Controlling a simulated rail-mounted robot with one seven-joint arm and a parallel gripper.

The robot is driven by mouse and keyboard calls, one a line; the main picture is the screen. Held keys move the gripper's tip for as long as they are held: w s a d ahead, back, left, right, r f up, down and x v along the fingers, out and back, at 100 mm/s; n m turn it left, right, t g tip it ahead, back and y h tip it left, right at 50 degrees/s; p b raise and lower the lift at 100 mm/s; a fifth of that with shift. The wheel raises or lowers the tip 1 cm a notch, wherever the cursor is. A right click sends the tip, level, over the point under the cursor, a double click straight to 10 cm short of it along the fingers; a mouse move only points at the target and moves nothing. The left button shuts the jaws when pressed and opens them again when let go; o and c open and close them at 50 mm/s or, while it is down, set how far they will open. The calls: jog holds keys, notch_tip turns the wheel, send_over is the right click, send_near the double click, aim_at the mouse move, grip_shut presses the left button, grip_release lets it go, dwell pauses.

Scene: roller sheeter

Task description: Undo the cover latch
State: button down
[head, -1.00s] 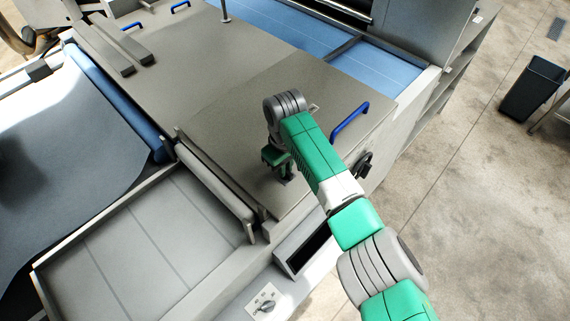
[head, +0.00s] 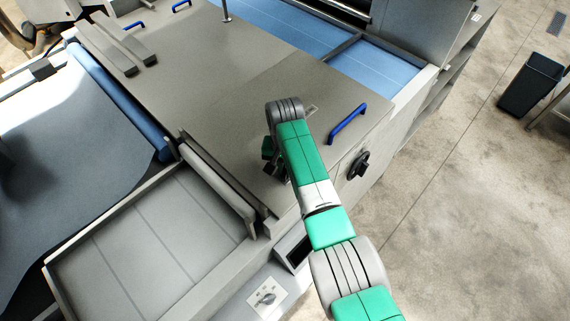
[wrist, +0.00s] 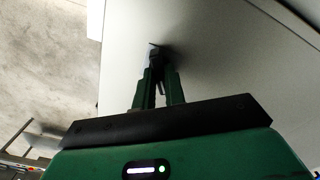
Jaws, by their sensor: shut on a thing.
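The grey cover (head: 240,75) lies flat and closed on the machine, with a blue handle (head: 347,124) at its right side. My gripper (head: 278,172) points down at the cover's near end, partly hidden by my wrist in the head view. In the wrist view my gripper (wrist: 156,62) has its green fingers drawn together at the tips on a small dark piece, which I take to be the cover latch (wrist: 154,47), against the pale panel. Most of the latch is hidden by the fingers, and its exact position cannot be told.
A black knob (head: 358,164) sits on the machine's side, right of my arm. A roller (head: 218,186) and a grey tray (head: 150,235) lie left of the gripper. Open floor (head: 470,200) lies to the right.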

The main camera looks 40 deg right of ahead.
jog(key=m, duration=0.6)
jog(key=shift+r, duration=0.15)
jog(key=shift+m, duration=0.5)
jog(key=c, duration=1.5)
grip_release()
jog(key=shift+o, duration=0.2)
notch_tip(320, 180, up, 8)
jog(key=shift+f+b, duration=0.15)
jog(key=shift+b, duration=0.15)
